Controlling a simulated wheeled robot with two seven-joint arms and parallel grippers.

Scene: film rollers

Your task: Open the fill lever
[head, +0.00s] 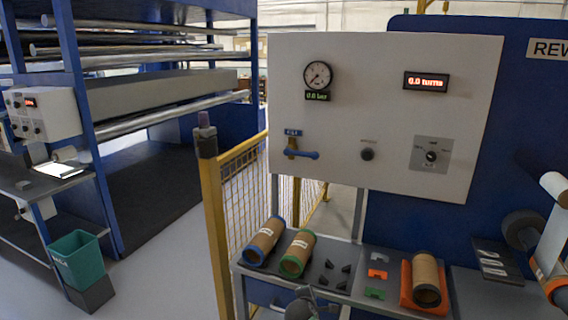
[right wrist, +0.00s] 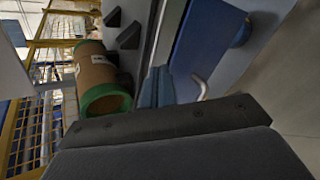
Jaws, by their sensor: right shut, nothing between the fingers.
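The fill lever (head: 303,154) is a blue handle on a brass-coloured valve under a blue label, low on the left of the pale panel (head: 385,85). It lies about horizontal, with its handle end pointing right. My right gripper (head: 305,293) shows at the bottom edge of the head view, well below the lever and in front of the bench. In the right wrist view its fingers (right wrist: 157,88) are together and empty. The lever does not show in that view. My left gripper is not in view.
A gauge (head: 317,75) with a 0.0 bar readout and a 0.0 turns display (head: 427,82) are on the panel. The bench holds a blue-ended roll (head: 264,242), a green-ended roll (head: 298,254) and small dark blocks. A yellow fence (head: 213,220) stands left.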

